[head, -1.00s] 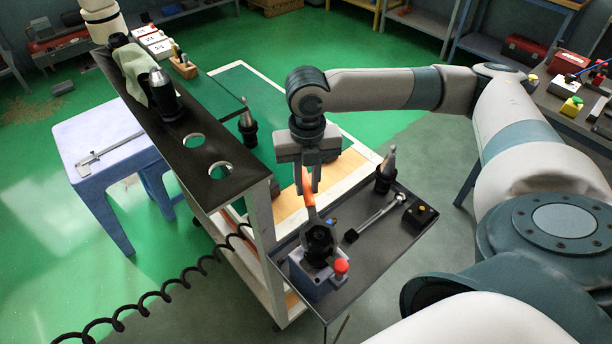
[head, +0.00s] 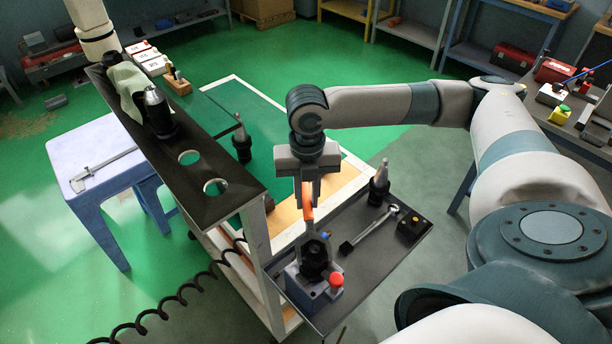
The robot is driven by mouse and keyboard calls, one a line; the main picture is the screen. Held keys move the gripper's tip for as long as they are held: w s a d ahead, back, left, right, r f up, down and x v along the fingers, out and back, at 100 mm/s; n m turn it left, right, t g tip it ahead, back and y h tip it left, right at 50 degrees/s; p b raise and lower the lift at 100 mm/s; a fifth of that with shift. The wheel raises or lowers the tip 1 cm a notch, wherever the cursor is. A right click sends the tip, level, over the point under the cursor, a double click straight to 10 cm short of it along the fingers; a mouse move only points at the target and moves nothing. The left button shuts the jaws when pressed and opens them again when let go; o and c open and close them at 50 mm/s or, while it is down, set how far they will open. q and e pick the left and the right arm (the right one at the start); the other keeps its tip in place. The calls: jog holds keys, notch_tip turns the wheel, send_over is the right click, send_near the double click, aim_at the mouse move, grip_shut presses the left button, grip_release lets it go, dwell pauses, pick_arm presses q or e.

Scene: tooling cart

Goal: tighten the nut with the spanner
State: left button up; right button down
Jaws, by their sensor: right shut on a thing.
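My right gripper (head: 306,203) points down over the tray at the cart's near end. It is shut on the orange handle of the spanner (head: 308,212). The spanner's grey end reaches down to the black tool holder (head: 315,258), which stands in a grey-blue fixture (head: 304,287) with a red knob (head: 336,280). The nut is at the top of this black holder, but it is too small and dark to tell apart. I cannot tell whether the spanner's end is fully around it. My left gripper is not in view.
The cart's dark upper shelf (head: 225,198) stands left. A coiled black hose (head: 175,300) hangs at lower left.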

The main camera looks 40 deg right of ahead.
jog(key=shift+s+d, duration=0.15)
jog(key=shift+s+d+m+p, duration=0.25)
jog(key=shift+d+m+p, duration=0.1)
jog(key=shift+m+p, duration=0.3)
jog(key=shift+s+d, duration=0.1)
jog(key=shift+d, duration=0.1)
dwell(0.3)
jog(key=shift+s+d+m+p, duration=0.2)
jog(key=shift+d+m+p, duration=0.05)
jog(key=shift+m+p, duration=0.2)
jog(key=shift+w+d, duration=0.1)
